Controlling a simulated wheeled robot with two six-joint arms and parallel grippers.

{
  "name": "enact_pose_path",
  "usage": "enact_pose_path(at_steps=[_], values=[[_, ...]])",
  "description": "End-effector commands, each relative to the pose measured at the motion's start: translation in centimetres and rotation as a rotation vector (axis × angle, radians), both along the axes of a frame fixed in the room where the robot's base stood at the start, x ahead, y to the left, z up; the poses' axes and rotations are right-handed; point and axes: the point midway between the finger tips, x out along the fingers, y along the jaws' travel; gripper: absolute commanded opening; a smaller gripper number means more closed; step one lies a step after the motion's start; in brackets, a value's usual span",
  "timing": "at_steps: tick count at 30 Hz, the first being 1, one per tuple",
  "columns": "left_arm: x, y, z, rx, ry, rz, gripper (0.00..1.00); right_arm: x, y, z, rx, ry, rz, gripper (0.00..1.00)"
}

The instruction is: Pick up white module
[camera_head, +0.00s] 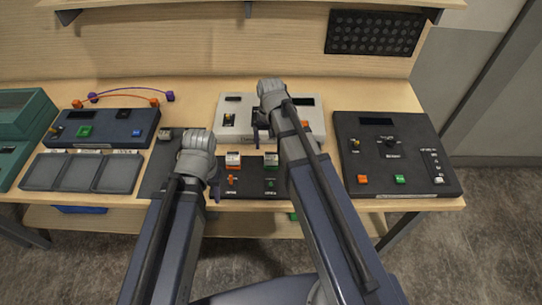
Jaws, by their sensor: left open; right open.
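A pale grey-white console box (310,118) stands at the back middle of the table, partly hidden by my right arm. Two small white-and-orange blocks, a left one (233,159) and a right one (271,159), sit at the back of the dark panel in front of it. I cannot tell which piece is the white module. My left gripper (215,188) is open over the left part of the dark panel, left of the blocks. My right gripper (258,134) is open over the front of the pale box, just behind the blocks. Both grippers' fingers are small and partly hidden.
The dark panel (251,187) has an orange and a green switch. A black console (350,150) stands at the right. A blue box (104,115), dark grey trays (80,172) and a teal case (22,115) stand at the left. Orange and purple cables (130,92) lie behind.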

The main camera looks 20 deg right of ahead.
Motion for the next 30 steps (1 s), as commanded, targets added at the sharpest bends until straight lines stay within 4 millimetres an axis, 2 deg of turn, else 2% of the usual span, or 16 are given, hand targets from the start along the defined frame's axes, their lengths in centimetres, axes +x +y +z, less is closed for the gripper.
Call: enact_pose_path(at_steps=[7, 15, 23, 30], values=[[0.0, 0.0, -0.3, 0.000, 0.000, 0.000, 0.50, 0.2, -0.3, -0.3, 0.002, -0.001, -0.011, 0.95], [0.0, 0.0, -2.6, 0.000, 0.000, -0.001, 0.50, 0.2, -0.2, -2.6, 0.002, -0.001, -0.010, 0.95], [0.0, 0.0, -2.8, 0.000, 0.000, -0.001, 0.50, 0.2, -0.2, -2.9, 0.002, -0.001, -0.009, 0.95], [0.0, 0.0, -5.2, 0.000, 0.000, 0.000, 0.50, 0.0, -0.3, -5.2, 0.002, -0.001, -0.009, 0.95]])
